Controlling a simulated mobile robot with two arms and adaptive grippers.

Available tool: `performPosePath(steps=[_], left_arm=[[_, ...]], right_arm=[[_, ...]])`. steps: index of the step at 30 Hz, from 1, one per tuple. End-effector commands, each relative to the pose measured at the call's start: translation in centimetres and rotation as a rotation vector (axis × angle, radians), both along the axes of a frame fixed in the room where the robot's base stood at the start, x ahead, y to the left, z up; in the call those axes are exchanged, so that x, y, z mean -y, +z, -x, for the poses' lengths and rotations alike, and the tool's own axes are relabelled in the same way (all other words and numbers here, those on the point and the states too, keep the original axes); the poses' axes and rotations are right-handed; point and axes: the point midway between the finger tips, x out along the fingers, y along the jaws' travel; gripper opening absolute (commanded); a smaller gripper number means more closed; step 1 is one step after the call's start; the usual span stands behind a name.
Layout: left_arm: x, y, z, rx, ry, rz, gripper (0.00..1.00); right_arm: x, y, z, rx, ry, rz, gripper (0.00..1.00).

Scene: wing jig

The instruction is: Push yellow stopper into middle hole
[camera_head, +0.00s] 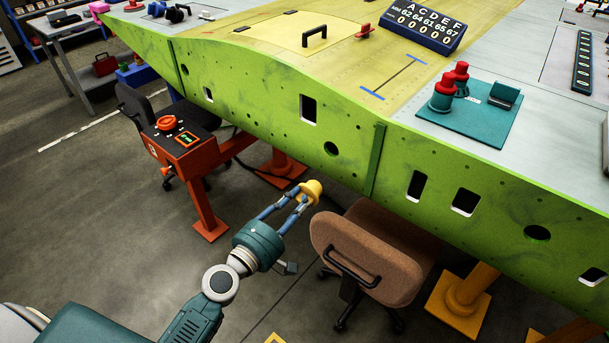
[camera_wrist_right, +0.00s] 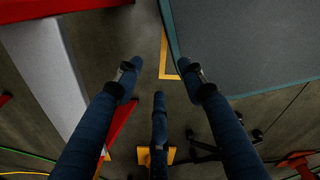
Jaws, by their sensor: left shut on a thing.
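The yellow stopper (camera_head: 314,190) is in the head view, held at the tips of my left gripper (camera_head: 303,196), which is shut on it. The green side panel (camera_head: 270,105) of the wing has round dark holes. The middle round hole (camera_head: 331,149) is empty, above and slightly right of the stopper in the picture. The stopper appears apart from the panel. My right gripper (camera_wrist_right: 160,84) shows in the right wrist view with its fingers spread and nothing between them.
A brown chair (camera_head: 365,250) stands just right of my left gripper, in front of the panel. An orange stand with a control box (camera_head: 178,143) is at the left. Other round hole (camera_head: 537,233) and rectangular openings (camera_head: 309,109) are in the panel. Grey floor is open at lower left.

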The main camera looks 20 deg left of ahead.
Motion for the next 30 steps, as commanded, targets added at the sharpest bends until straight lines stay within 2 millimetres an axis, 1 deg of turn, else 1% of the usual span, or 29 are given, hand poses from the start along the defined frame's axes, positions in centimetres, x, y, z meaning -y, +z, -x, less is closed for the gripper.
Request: performPosePath(steps=[1,3,6,11,14,22,30], left_arm=[[-0.7,0.6,-2.1,0.002,-0.009,0.015,0.0],[-1.3,0.9,-4.1,-0.005,-0.023,0.04,0.0],[-2.0,1.3,-6.0,-0.011,-0.036,0.064,0.0],[-2.2,1.6,-7.2,-0.015,-0.043,0.081,0.0],[-2.0,1.6,-7.7,-0.014,-0.043,0.082,0.0],[-1.1,1.6,-10.1,-0.014,-0.043,0.079,0.0],[-0.4,1.5,-12.0,-0.014,-0.042,0.08,0.0]], right_arm=[[-0.3,0.2,-0.2,0.003,0.0,-0.004,0.4],[-0.7,0.4,-0.4,0.006,0.0,-0.009,0.4],[-1.3,0.4,-0.7,0.01,-0.002,-0.016,0.4],[-1.7,0.5,-0.7,0.011,-0.003,-0.02,0.4],[-1.5,0.5,-0.7,0.011,-0.003,-0.017,0.4],[-0.4,0.6,-0.4,0.005,-0.005,-0.005,0.4],[-0.2,0.6,-0.3,0.004,-0.006,-0.002,0.4]])
